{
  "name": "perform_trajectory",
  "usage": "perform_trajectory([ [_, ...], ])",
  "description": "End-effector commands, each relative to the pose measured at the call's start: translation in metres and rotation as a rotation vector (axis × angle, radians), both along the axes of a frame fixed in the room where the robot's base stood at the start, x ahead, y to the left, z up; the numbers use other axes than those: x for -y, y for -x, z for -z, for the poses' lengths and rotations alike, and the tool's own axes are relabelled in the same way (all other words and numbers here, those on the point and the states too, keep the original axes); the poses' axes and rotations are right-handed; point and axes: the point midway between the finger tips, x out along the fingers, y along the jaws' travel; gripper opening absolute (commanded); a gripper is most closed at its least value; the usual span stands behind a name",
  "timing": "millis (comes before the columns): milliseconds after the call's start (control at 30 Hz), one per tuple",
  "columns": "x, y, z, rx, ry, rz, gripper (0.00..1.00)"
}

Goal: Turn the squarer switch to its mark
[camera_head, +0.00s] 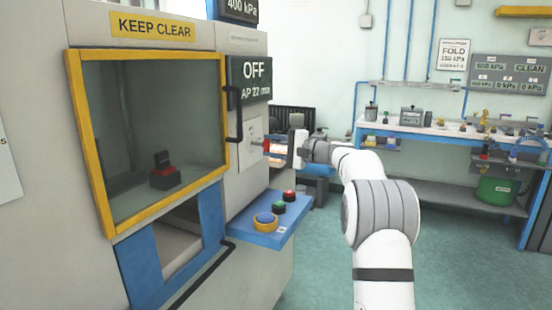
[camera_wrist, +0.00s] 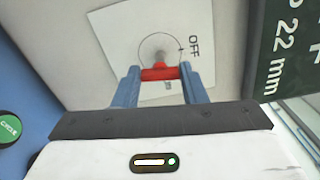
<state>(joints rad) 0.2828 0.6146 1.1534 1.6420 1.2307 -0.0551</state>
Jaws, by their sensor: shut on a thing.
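The squarer switch has a red handle (camera_wrist: 160,73) on a white dial plate (camera_wrist: 118,50) marked OFF, with a thin circle drawn around it. In the wrist view my gripper (camera_wrist: 158,76) has its two blue-grey fingers on either side of the red handle, closed on it. In the head view the white plate (camera_head: 252,133) is on the machine's right-hand face, and my gripper (camera_head: 274,147) reaches it from the right. The handle is partly hidden there. A dark display (camera_head: 250,82) above reads OFF and "AP 22 mm".
A blue shelf (camera_head: 245,238) below the switch carries red, green and blue buttons; the green one (camera_wrist: 8,127) also shows in the wrist view. A yellow-framed window (camera_head: 150,130) and black handle (camera_head: 233,112) are left of the switch. A workbench (camera_head: 450,133) stands at the back right.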

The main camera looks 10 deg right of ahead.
Motion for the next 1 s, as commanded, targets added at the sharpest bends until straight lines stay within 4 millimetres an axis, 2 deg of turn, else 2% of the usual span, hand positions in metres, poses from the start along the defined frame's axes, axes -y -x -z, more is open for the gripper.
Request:
perform_trajectory([
  [333, -0.0046, 0.0006, 0.0008, 0.119, 0.085, -0.008, 0.15],
  [900, -0.0048, 0.0005, -0.0005, 0.14, 0.1, -0.009, 0.15],
  [933, -0.0049, 0.0005, -0.0005, 0.14, 0.1, -0.009, 0.41],
  [1000, -0.0046, 0.0005, -0.0004, 0.139, 0.1, -0.008, 0.46],
])
